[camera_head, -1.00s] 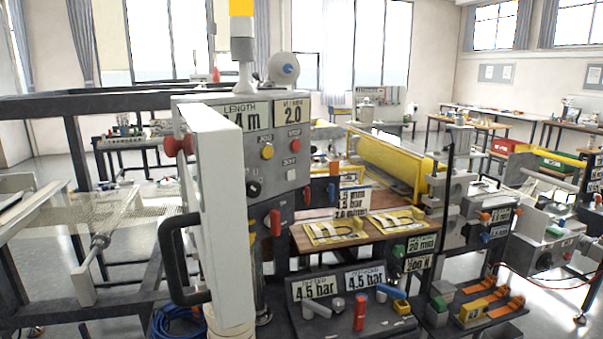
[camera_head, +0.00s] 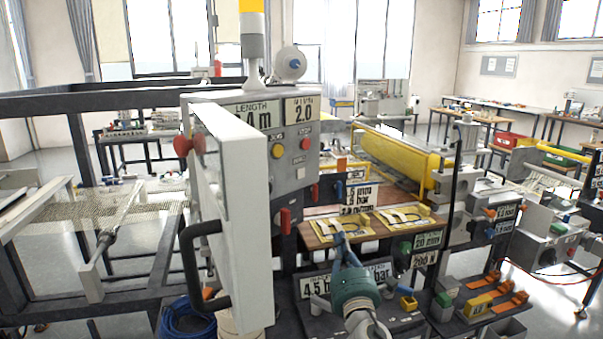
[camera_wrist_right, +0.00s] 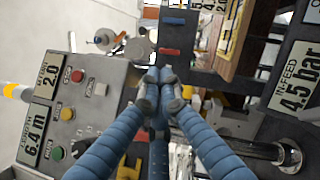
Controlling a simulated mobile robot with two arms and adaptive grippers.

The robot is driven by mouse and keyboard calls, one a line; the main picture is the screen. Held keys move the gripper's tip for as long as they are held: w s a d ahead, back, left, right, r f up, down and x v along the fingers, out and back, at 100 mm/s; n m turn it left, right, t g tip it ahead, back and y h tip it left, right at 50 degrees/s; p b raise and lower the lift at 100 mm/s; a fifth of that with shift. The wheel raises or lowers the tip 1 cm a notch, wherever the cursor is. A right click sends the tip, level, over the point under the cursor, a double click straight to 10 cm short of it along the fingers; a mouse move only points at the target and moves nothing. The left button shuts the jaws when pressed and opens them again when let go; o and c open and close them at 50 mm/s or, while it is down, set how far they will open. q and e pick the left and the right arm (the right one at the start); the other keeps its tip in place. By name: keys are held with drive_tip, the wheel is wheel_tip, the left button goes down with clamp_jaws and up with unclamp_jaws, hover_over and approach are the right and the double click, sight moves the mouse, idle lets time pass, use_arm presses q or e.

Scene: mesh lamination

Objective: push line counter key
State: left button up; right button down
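The control panel (camera_head: 262,150) stands on the machine, partly hidden by a white door. It carries a LENGTH display (camera_head: 255,115), a yellow button (camera_head: 277,151) and a red STOP button (camera_head: 305,144). There the length display (camera_wrist_right: 36,133) reads 6.4 m. My right gripper (camera_head: 341,240) is below and right of the panel, apart from the key. In the wrist view its blue fingers (camera_wrist_right: 158,76) meet at the tips, empty. My left gripper is out of view.
The open white door (camera_head: 235,200) with its black handle (camera_head: 190,260) stands left of the panel. Red knobs (camera_head: 283,220) stick out below the panel.

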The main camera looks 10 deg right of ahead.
sight(301, 173)
wheel_tip(301, 173, up, 15)
drive_tip(key=a+n+t, duration=0.1)
drive_tip(key=n+t, duration=0.2)
drive_tip(key=n, duration=0.1)
drive_tip(key=shift+s+a+n+y, duration=0.15)
drive_tip(key=shift+s+n+y, duration=0.15)
drive_tip(key=shift+s+y, duration=0.1)
drive_tip(key=shift+w+f, duration=0.1)
drive_tip(key=shift+f, duration=0.05)
drive_tip(key=w+a+b, duration=0.4)
drive_tip(key=w, duration=0.3)
drive_tip(key=shift+w+a+b, duration=0.2)
drive_tip(key=shift+a+b, duration=0.15)
drive_tip(key=shift+b, duration=0.05)
idle(0.6)
